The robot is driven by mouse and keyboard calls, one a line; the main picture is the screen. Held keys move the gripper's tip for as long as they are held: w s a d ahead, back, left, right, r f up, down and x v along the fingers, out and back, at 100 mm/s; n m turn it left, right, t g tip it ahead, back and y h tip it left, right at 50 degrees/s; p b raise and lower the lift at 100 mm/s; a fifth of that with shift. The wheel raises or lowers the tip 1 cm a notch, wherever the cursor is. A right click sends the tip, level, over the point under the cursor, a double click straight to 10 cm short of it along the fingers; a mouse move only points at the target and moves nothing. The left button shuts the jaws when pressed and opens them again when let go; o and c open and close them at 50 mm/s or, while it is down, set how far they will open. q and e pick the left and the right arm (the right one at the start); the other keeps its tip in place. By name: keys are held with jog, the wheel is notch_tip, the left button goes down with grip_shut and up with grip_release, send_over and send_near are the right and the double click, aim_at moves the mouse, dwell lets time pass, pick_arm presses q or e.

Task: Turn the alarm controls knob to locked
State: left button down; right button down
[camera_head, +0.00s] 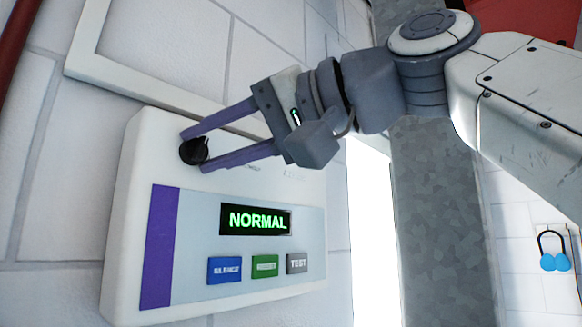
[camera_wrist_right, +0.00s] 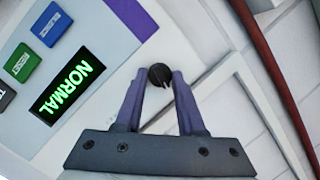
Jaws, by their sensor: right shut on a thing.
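The alarm controls panel (camera_head: 190,279) is a white box on a wall, with a screen (camera_head: 255,219) that reads NORMAL in green. Its black round knob (camera_head: 194,151) sits at the upper left of the panel in the head view. My right gripper (camera_head: 192,150) is shut on the knob, one purple finger on each side. The position labels around the knob are hidden or too small to read. My left gripper is not in view.
Blue, green and grey buttons (camera_head: 265,266) sit below the screen. A pale frame (camera_head: 150,94) runs along the wall above the panel. A red pipe (camera_wrist_right: 270,70) runs along the wall in the wrist view. A blue padlock-like item (camera_head: 553,262) hangs at the far right.

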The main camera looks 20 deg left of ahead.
jog(key=shift+n, duration=0.5)
jog(key=c, duration=0.5)
grip_release()
jog(key=d, duration=0.3)
jog(key=d+r, duration=0.1)
jog(key=d, duration=0.2)
jog(key=s+d, duration=0.1)
jog(key=d, duration=0.3)
jog(key=shift+d+r+b, duration=0.1)
jog(key=shift+r+b, duration=0.25)
jog(key=shift+b, duration=0.05)
